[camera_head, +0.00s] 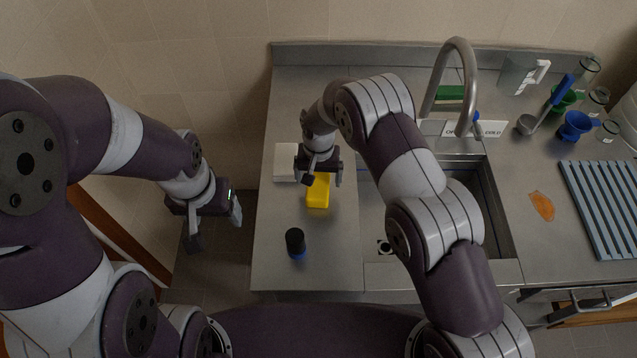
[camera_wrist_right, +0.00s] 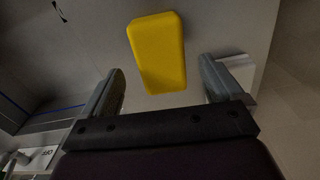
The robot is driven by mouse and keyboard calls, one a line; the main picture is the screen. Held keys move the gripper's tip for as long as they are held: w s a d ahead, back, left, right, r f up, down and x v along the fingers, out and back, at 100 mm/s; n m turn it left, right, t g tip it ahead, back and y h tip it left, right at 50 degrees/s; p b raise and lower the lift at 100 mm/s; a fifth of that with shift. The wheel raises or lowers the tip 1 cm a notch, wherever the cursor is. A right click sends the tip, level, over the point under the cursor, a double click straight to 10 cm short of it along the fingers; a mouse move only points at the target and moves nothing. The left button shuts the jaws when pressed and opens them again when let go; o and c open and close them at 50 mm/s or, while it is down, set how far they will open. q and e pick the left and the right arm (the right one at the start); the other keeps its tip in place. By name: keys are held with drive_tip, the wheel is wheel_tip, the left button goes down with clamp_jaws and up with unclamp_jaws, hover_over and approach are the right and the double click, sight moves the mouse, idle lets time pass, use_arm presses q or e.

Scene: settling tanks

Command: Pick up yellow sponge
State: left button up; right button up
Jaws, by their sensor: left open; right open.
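The yellow sponge (camera_head: 318,192) lies on the steel counter left of the sink, its far end partly hidden by my right gripper. In the right wrist view the sponge (camera_wrist_right: 157,52) sits just beyond and roughly between the fingertips, with nothing touching it. My right gripper (camera_head: 322,178) is open and empty above the far end of the sponge; its two fingers (camera_wrist_right: 162,82) show apart in the wrist view. My left gripper (camera_head: 215,228) is open and empty, off the counter's left edge.
A dark bottle (camera_head: 296,243) stands on the counter nearer me. A white block (camera_head: 285,162) lies left of my right gripper. The sink (camera_head: 490,205) and tall faucet (camera_head: 460,48) are to the right. A blue ribbed rack (camera_head: 605,205) and orange item (camera_head: 542,206) lie further right.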

sight(318, 185)
wheel_tip(318, 185, down, 4)
drive_tip(key=shift+s+r+p, duration=0.1)
drive_tip(key=shift+s+p, duration=0.05)
drive_tip(key=shift+p, duration=0.8)
drive_tip(key=shift+a+f, duration=0.15)
drive_tip(key=shift+f, duration=0.15)
drive_tip(key=c, duration=1)
use_arm(q)
wheel_tip(318, 185, up, 3)
drive_tip(key=shift+s+a+f, duration=0.1)
drive_tip(key=shift+s+f, duration=0.05)
use_arm(e)
drive_tip(key=shift+c, duration=0.2)
use_arm(q)
drive_tip(key=shift+f, duration=0.1)
use_arm(e)
drive_tip(key=shift+r, duration=0.1)
